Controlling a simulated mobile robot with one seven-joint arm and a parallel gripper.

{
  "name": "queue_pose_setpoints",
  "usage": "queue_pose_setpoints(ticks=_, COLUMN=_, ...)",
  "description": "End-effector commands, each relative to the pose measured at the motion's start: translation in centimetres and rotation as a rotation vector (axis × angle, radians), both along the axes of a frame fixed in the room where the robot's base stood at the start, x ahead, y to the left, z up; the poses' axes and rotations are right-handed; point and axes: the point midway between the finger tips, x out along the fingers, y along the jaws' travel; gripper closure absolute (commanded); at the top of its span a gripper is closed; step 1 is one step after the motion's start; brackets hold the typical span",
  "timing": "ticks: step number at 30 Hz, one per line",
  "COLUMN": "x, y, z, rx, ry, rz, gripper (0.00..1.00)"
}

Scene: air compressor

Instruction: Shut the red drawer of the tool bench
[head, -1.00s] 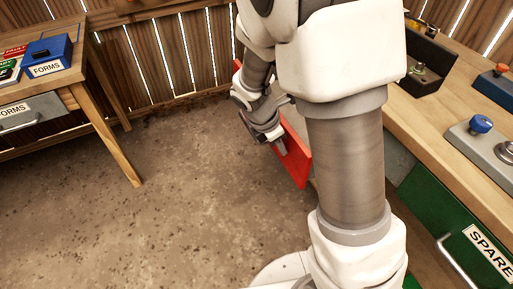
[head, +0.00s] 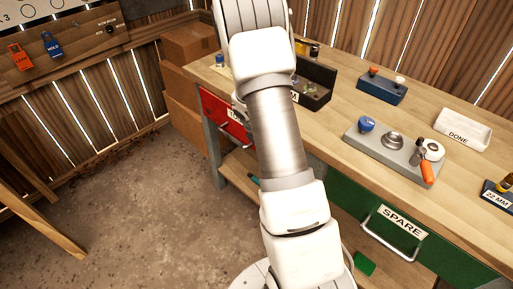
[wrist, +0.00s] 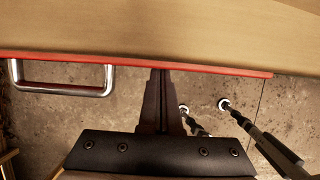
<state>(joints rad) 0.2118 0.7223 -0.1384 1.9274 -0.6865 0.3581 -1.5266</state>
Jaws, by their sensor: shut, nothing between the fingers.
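The red drawer (head: 224,118) is at the far left end of the tool bench in the head view, partly behind my arm. Its front looks flush, or nearly flush, with the bench frame. In the wrist view the red drawer front (wrist: 215,68) runs as a thin strip along the edge of the wooden bench top (wrist: 170,30), with no open drawer inside visible. Its chrome handle (wrist: 62,89) is to the left. My gripper (wrist: 161,73) is shut and empty, its fingertips at the drawer front right of the handle. Whether they still touch cannot be told.
A green SPARE drawer (head: 378,205) is at the bench's near end. On the bench top stand a dark open box (head: 314,85), a grey fixture plate (head: 395,145) and a white DONE tray (head: 463,130). Cardboard boxes (head: 186,95) stand beyond the bench.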

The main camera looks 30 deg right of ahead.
Motion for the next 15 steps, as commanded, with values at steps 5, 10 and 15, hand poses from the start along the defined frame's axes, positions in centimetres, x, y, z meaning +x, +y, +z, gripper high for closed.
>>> queue_pose_setpoints(ticks=5, x=0.32, y=-0.97, z=0.06, rx=0.000, ry=-0.001, rz=0.000, gripper=1.00)
queue_pose_setpoints(ticks=10, x=0.40, y=-1.24, z=-0.01, rx=-0.001, ry=-0.001, rz=0.000, gripper=1.00)
queue_pose_setpoints(ticks=15, x=0.41, y=-1.34, z=0.02, rx=-0.002, ry=-0.002, rz=-0.001, gripper=1.00)
